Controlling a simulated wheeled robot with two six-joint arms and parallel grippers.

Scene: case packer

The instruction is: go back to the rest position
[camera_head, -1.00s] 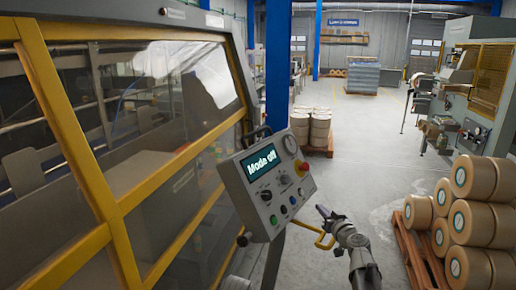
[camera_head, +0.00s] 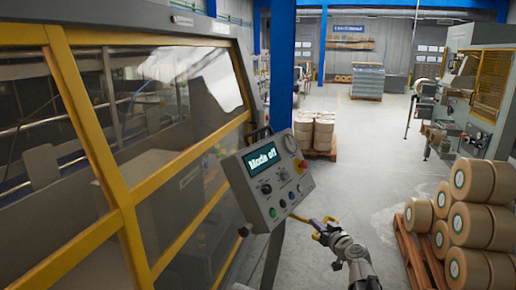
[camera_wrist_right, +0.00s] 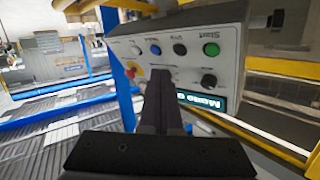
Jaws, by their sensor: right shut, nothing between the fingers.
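My right gripper (camera_head: 322,230) is in the lower middle of the head view, to the right of and below the control panel (camera_head: 240,200). It is shut and empty, apart from the panel's face. In the right wrist view its closed fingers (camera_wrist_right: 160,95) stand in front of the panel (camera_wrist_right: 225,60), which appears upside down. The panel's display reads "Mode off". It carries a red button on a yellow base (camera_head: 301,166), several coloured buttons and black knobs. My left gripper is not in the head view.
A caged machine with yellow frame bars (camera_head: 95,135) fills the left. Large tan rolls (camera_head: 475,225) are stacked on a wooden pallet (camera_head: 412,250) at the right. A blue post (camera_head: 283,75) rises behind the panel. The grey floor (camera_head: 375,165) between is clear.

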